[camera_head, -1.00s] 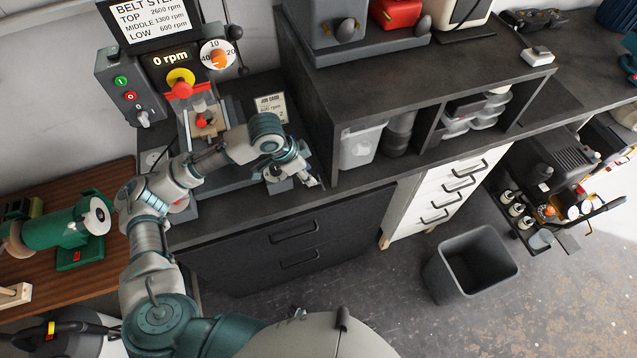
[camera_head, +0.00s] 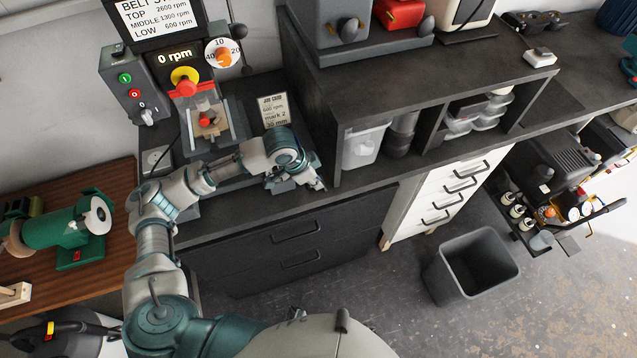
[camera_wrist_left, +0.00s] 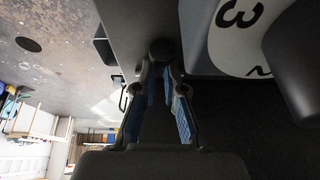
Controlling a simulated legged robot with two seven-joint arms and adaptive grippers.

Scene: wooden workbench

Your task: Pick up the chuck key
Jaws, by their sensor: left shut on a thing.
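My left gripper (camera_head: 319,184) is low over the front edge of the dark bench, right of the drill press. In the left wrist view my left gripper (camera_wrist_left: 163,75) has its blue-padded fingers closed in at the tips on a small dark piece. This appears to be the chuck key (camera_wrist_left: 160,48), with only its dark rounded end showing. The rest is hidden by the fingers. In the head view the key is too small to tell apart from the gripper. My right gripper is not in view.
The drill press (camera_head: 187,85) and job card (camera_head: 273,110) stand behind my left arm. A shelf unit with a clear bin (camera_head: 363,147) is close right of the gripper. A grey part with numbers (camera_wrist_left: 236,30) is near the fingers. A waste bin (camera_head: 470,262) stands on the floor.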

